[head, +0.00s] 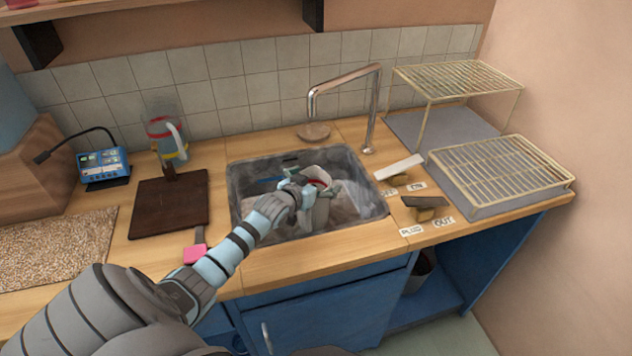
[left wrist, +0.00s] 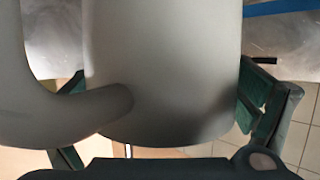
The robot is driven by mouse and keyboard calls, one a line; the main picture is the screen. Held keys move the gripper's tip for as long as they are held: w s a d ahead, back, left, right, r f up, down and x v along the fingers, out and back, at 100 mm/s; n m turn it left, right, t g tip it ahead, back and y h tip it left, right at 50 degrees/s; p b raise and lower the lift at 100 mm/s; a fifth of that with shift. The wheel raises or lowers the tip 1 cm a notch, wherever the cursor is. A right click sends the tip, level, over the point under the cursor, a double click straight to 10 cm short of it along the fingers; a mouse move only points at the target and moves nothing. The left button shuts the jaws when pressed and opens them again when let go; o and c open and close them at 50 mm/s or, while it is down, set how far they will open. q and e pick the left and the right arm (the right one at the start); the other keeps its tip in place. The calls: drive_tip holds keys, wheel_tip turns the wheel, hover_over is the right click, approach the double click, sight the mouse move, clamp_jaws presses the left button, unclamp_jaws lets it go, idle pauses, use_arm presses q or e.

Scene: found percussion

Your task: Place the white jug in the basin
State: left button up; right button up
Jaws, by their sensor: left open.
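The white jug (head: 321,212) is inside the metal basin (head: 245,178), partly hidden by my left gripper (head: 306,192). In the left wrist view the jug (left wrist: 175,65) fills the middle as a pale rounded body, with its thick handle at the left. The green fingers of my left gripper (left wrist: 168,105) stand open on either side of it. Whether they touch the jug, and whether it rests on the basin floor, I cannot tell. My right gripper is not in view.
A metal tap (head: 375,110) arches behind the basin. A dark board (head: 168,208) and a clear jug with coloured bands (head: 160,128) stand left. Wire racks (head: 500,165), small blocks (head: 425,203) and paper labels (head: 443,223) are right. A pink-handled item (head: 195,254) lies at the front.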

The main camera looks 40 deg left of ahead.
use_arm(q)
drive_tip(key=p+v, duration=0.3)
drive_tip(key=v, duration=0.4)
drive_tip(key=shift+r, duration=0.1)
drive_tip(key=shift+s+d+r, duration=0.1)
drive_tip(key=shift+s, duration=0.15)
